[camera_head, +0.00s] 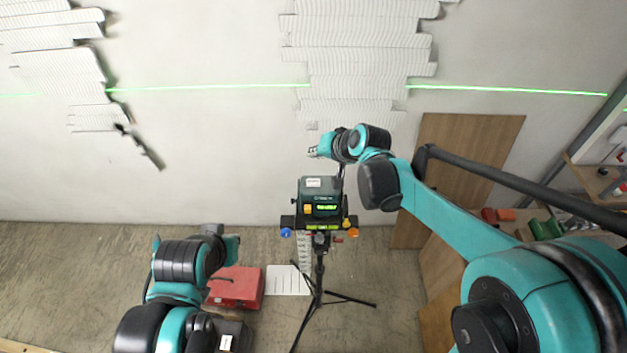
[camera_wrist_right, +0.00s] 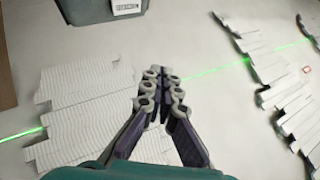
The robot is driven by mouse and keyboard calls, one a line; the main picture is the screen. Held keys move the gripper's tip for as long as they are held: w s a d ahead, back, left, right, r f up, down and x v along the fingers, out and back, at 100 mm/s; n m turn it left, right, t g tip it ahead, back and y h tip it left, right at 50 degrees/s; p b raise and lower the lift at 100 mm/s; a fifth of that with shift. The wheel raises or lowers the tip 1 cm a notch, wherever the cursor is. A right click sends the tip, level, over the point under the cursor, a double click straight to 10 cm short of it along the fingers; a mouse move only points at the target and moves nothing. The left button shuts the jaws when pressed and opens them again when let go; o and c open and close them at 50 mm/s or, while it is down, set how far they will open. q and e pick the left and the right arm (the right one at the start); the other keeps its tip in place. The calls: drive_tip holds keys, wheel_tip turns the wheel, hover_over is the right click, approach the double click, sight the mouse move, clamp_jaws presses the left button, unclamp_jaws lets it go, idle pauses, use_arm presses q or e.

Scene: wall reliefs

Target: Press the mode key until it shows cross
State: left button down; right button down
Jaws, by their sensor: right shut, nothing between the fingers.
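A dark green laser level (camera_head: 320,190) stands on a black tripod (camera_head: 319,268) in the middle of the head view. A yellow key (camera_head: 308,209) and a lit green display show on its face; I cannot tell which key is the mode key. One horizontal green line (camera_head: 210,86) crosses the wall; no vertical line shows. My right gripper (camera_head: 313,152) is just above and behind the level, apart from it. In the right wrist view it (camera_wrist_right: 155,72) is shut and empty, with the level's edge (camera_wrist_right: 95,10) at the top. My left gripper (camera_head: 226,244) is low left, its fingers unclear.
Ribbed white relief panels (camera_head: 358,55) cover parts of the wall. A red toolbox (camera_head: 236,286) and a white sheet (camera_head: 287,280) lie on the floor left of the tripod. A wooden board (camera_head: 465,150) leans at the right, near shelves with tools (camera_head: 545,226).

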sight(315, 183)
drive_tip(key=shift+f, duration=0.1)
wheel_tip(315, 183, down, 9)
drive_tip(key=b, duration=0.6)
drive_tip(key=shift+r+b, duration=0.2)
drive_tip(key=shift+b, duration=0.1)
idle(0.9)
drive_tip(key=shift+f+b, duration=0.4)
drive_tip(key=shift+f+b, duration=0.45)
idle(0.6)
drive_tip(key=shift+r, duration=0.15)
drive_tip(key=shift+r+p, duration=0.65)
drive_tip(key=shift+r, duration=0.1)
